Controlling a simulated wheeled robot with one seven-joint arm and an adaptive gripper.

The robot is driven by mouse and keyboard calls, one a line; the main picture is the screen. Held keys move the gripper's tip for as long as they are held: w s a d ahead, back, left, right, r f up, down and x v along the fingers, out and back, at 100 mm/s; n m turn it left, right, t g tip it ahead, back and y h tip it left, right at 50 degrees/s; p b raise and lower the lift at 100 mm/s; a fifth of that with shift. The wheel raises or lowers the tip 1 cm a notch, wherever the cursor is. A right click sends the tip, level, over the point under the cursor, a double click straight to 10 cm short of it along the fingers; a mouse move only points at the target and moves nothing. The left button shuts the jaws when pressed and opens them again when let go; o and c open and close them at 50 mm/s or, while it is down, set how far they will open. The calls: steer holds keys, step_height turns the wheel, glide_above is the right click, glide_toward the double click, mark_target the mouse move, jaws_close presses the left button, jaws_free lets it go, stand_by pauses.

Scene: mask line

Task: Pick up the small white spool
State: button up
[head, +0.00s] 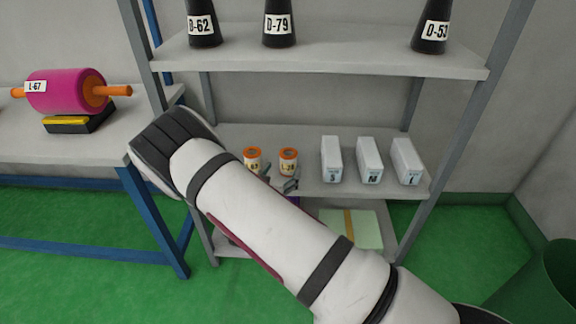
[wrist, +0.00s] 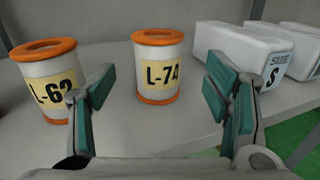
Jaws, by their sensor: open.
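Two small white spools with orange rims and yellow labels stand upright on the middle shelf. The L-74 spool (wrist: 158,65) is in the middle of the wrist view; it is on the right of the pair in the head view (head: 288,161). The L-62 spool (wrist: 47,82) stands to its left, and also shows in the head view (head: 252,159). My gripper (wrist: 159,75) is open and empty, its fingers to either side of L-74 in the picture. I cannot tell whether the tips reach around it. The left finger partly covers L-62. My arm hides most of the gripper in the head view.
White boxes marked S (head: 332,160), M (head: 369,161) and L (head: 406,162) stand right of the spools. Black cones (head: 279,25) stand on the shelf above. A pink roll (head: 66,92) lies on the left table. A green bin (head: 540,290) is at lower right.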

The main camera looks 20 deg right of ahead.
mark_target(285, 164)
steer(key=shift+b+x, duration=1.2)
steer(key=shift+x, duration=2)
steer(key=shift+a+r, duration=0.1)
steer(key=shift+r, duration=0.05)
steer(key=c, duration=1.4)
